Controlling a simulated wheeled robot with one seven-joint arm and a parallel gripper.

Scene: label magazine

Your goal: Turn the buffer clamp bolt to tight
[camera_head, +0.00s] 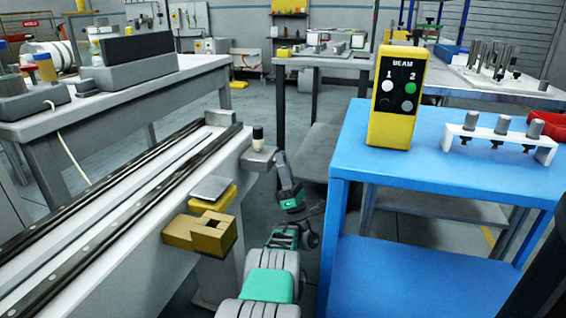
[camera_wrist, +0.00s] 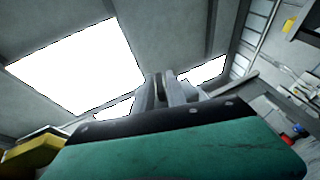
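No part can be surely made out as the buffer clamp bolt. At the end of the long white rail bench (camera_head: 130,255) a grey block (camera_head: 258,160) carries a small upright pin (camera_head: 258,137) with a black top and pale lower part. Below it, a yellow notched bracket (camera_head: 200,232) sticks out from the bench side. My gripper (camera_head: 281,163) is at the end of my green and grey arm, just right of the grey block. In the wrist view my gripper's fingers (camera_wrist: 168,90) point up towards the ceiling lights, close together with nothing clearly between them. Whether they touch is unclear.
A blue table (camera_head: 450,180) stands on the right with a yellow BEAM box (camera_head: 398,97) and a white rack (camera_head: 497,138) holding grey-capped tools. A grey bench (camera_head: 110,95) is at the back left. Open floor lies between the benches.

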